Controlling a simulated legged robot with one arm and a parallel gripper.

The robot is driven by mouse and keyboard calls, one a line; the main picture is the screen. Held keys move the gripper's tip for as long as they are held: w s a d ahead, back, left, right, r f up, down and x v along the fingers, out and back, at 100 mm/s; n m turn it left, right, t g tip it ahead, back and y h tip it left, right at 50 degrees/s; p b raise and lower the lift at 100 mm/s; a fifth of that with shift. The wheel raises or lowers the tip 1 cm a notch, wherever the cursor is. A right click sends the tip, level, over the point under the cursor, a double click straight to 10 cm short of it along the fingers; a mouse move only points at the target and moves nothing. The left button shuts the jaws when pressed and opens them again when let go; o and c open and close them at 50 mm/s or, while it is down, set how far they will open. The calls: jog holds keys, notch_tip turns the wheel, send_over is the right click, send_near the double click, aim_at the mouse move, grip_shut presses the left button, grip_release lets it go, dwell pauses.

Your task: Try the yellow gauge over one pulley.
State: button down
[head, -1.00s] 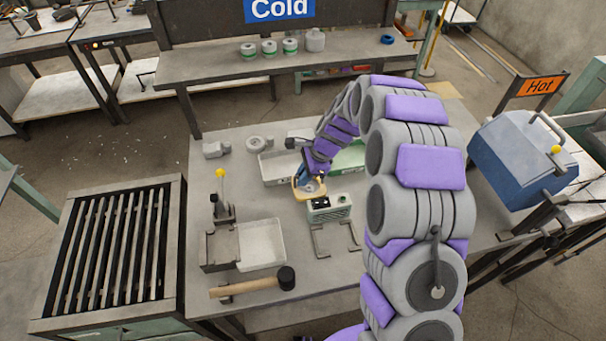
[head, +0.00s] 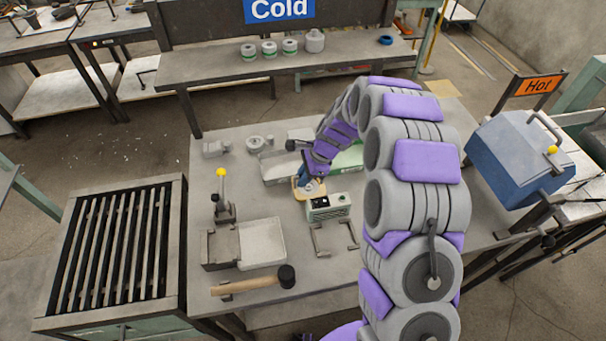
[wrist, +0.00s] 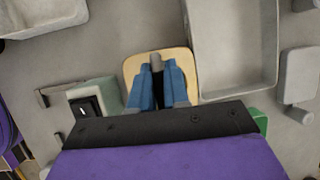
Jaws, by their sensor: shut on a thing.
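The yellow gauge looks like a pale yellow plate with rounded corners (head: 297,192), in the middle of the workbench. In the wrist view the plate (wrist: 136,68) lies below my fingers, with a grey knob between the blue fingertips. My gripper (head: 312,182) is shut on the gauge at this knob; it also shows in the wrist view (wrist: 157,72). I cannot tell whether the plate touches the bench or something under it. Grey round pulley-like parts with green bands (head: 269,48) stand on the back shelf. Another grey round part (head: 256,143) lies at the bench's far side.
A pale green box with black switches (head: 328,207) stands close beside the gauge. A grey tray (wrist: 195,60) lies on its other side.

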jog(key=c, duration=1)
grip_release()
jog(key=shift+c, duration=0.2)
jog(key=p+v, duration=0.3)
jog(key=v, duration=1.4)
jog(key=shift+r, duration=0.1)
